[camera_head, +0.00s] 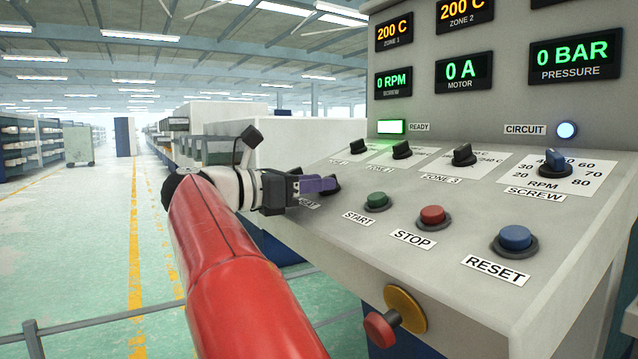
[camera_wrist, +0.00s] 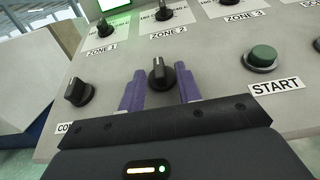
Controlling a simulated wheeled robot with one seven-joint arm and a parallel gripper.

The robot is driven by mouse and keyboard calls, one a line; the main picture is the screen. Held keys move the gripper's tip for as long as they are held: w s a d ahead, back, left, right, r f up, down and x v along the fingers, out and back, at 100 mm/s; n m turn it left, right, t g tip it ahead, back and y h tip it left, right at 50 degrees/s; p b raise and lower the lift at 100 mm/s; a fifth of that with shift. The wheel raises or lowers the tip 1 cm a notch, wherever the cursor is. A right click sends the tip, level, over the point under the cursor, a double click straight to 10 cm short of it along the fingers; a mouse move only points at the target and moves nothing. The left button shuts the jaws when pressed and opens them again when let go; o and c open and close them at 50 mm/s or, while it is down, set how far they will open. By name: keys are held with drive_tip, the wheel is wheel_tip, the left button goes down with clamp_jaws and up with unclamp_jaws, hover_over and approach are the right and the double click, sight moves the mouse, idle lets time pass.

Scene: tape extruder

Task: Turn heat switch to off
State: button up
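The heat switch is a black rotary knob (camera_wrist: 157,73) on the sloping grey panel. In the wrist view its grip ridge stands about upright in the picture. It also shows partly in the head view (camera_head: 333,184), behind my fingers. My gripper (camera_wrist: 160,75) has two purple fingers, one on each side of the knob, with a visible gap on both sides. In the head view my gripper (camera_head: 318,184) reaches the panel's left edge, over a label partly hidden that ends in "EAT". The knob's position markings are hidden.
The green START button (camera_wrist: 262,57) is right of the knob. Another black knob (camera_wrist: 78,92), its label partly hidden, is to the left. Zone knobs (camera_head: 402,149) sit farther up the panel. STOP (camera_head: 432,217) and RESET (camera_head: 515,239) buttons are farther right. A red emergency button (camera_head: 380,328) is below.

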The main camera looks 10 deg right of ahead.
drive_tip(key=shift+w+d, duration=0.2)
drive_tip(key=shift+d, duration=0.4)
clamp_jaws()
